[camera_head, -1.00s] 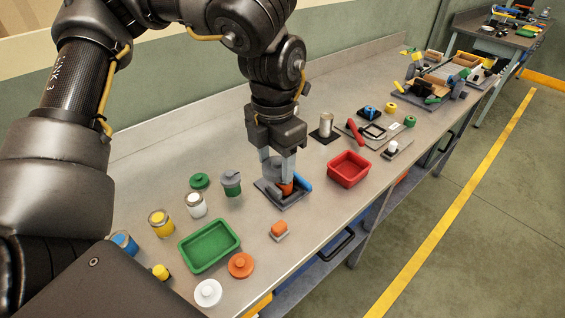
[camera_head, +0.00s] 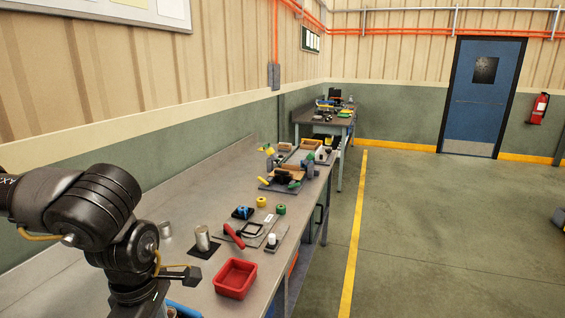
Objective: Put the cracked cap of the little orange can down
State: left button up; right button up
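The little orange can and its cracked cap are not visible now; the view has swung up and away from the near bench. My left arm comes in at the lower left, with its wrist running down past the bottom edge, so its fingers are out of frame. A bit of a blue handle (camera_head: 184,309) shows beside the wrist at the bottom edge. My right gripper is not in view.
The bench carries a red tray (camera_head: 235,278), a metal can (camera_head: 202,238) on a dark pad, a red-handled tool (camera_head: 233,235) and a small white piece (camera_head: 272,239). A second bench (camera_head: 325,119) stands farther back. Open floor (camera_head: 440,235) lies right.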

pick_arm(q)
jog(key=f+m, duration=0.2)
jog(key=m, duration=0.4)
jog(key=s+f+m, duration=0.1)
jog(key=f+m, duration=0.2)
jog(key=m, duration=0.3)
jog(key=s+f+m, duration=0.1)
jog(key=f+m, duration=0.1)
jog(key=m, duration=0.4)
jog(key=shift+d+f, duration=0.1)
jog(key=shift+f, duration=0.25)
jog(key=shift+d, duration=0.1)
